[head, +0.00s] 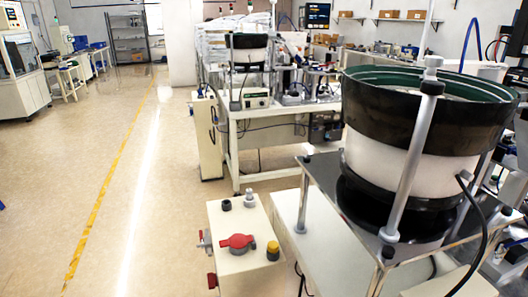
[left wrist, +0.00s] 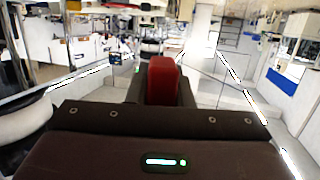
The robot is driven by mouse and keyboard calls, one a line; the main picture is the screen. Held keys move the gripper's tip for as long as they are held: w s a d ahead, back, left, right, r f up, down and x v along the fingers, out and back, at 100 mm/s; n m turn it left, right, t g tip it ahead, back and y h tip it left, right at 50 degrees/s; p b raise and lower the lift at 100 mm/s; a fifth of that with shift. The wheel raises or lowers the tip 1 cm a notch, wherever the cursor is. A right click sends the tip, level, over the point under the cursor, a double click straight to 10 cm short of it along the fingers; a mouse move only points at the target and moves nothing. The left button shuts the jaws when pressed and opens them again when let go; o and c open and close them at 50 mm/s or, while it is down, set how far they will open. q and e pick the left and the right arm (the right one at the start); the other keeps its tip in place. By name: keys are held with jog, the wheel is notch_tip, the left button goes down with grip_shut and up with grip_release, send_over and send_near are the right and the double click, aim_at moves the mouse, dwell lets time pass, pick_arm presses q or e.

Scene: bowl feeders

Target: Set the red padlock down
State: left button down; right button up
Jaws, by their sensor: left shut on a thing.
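My left gripper (left wrist: 163,88) shows in the left wrist view, its dark fingers shut on the red padlock (left wrist: 163,78). The padlock appears as a red block standing up between the fingers; its lower part is hidden by the gripper body. I cannot tell whether it touches anything beyond the fingers. Neither gripper is seen in the head view, and my right gripper shows in no view.
In the head view a cream box (head: 236,217) carries a red handle (head: 238,242) and several knobs. A large bowl feeder (head: 413,150) stands on a metal plate at right. A workbench (head: 275,112) is behind. The floor (head: 165,190) at left is clear.

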pick_arm(q)
jog(key=shift+s+f, duration=0.1)
jog(key=shift+s, duration=0.25)
